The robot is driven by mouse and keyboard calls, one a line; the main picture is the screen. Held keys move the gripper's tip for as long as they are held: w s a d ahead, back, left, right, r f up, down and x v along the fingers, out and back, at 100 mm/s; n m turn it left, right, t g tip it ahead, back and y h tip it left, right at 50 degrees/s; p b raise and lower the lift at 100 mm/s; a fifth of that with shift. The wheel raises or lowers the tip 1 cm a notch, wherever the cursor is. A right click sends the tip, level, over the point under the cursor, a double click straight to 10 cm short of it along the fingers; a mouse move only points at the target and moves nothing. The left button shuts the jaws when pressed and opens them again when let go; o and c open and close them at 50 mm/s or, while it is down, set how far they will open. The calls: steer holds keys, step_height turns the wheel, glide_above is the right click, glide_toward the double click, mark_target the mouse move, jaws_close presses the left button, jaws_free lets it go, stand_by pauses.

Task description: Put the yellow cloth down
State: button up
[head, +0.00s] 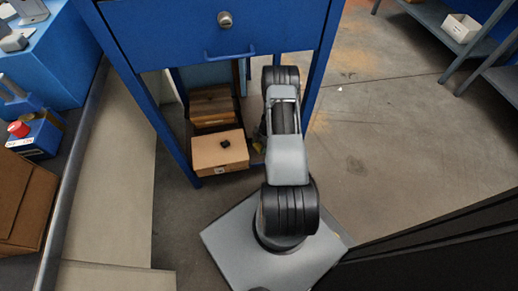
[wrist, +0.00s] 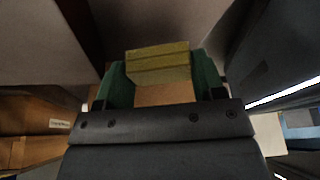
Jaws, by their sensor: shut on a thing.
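The yellow cloth (wrist: 157,62) looks like a folded, block-shaped piece in the wrist view. My gripper (wrist: 160,78) is shut on it, with a green finger on each side. I cannot tell from these views whether the cloth touches any surface below.
The blue bench (head: 205,30) with a drawer stands over the arm's end. Cardboard boxes (head: 220,155) sit on its lower shelf, left of my arm. A conveyor-like ledge (head: 110,170) runs along the left. Open floor (head: 390,130) lies to the right.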

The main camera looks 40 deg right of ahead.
steer(key=shift+a+f+b, duration=0.1)
steer(key=shift+f+b, duration=0.35)
steer(key=shift+f, duration=0.85)
steer(key=shift+f, duration=0.1)
steer(key=shift+f, duration=0.1)
steer(key=o, duration=0.6)
steer(key=shift+p+v, duration=1.45)
steer(key=shift+v, duration=2.5)
